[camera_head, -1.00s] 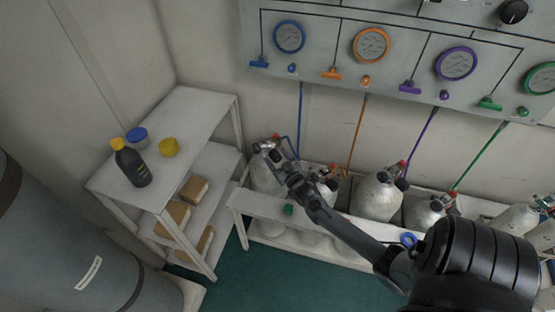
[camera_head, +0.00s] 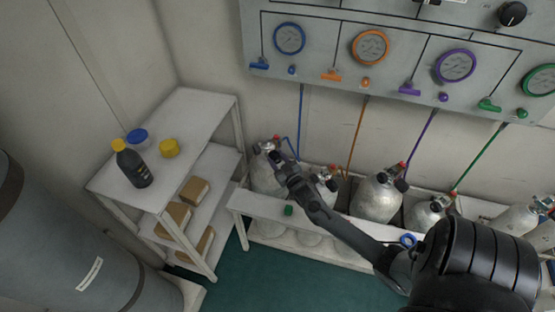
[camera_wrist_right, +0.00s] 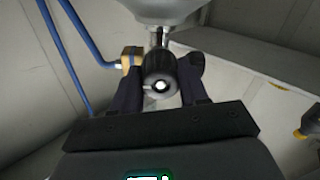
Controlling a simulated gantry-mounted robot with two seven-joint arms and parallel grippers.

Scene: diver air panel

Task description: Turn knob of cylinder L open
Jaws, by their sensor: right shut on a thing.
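The leftmost grey cylinder (camera_head: 262,180) stands in the white rack, with a blue hose by its valve; I read no letter L on it. My right gripper (camera_head: 277,158) is at the top of this cylinder and partly covers its valve. In the right wrist view, a black round knob (camera_wrist_right: 160,72) with a bright centre sits between the fingers of my right gripper (camera_wrist_right: 161,84), which is shut on it. The metal stem and the cylinder's pale shoulder (camera_wrist_right: 160,8) show behind the knob. My left gripper is not in view.
More cylinders (camera_head: 377,197) stand to the right in the rack (camera_head: 262,207). The gauge panel (camera_head: 330,60) hangs above on the wall. A blue hose (camera_wrist_right: 70,45) runs left of the knob. A shelf unit (camera_head: 190,115) with a dark bottle (camera_head: 133,167) stands at left.

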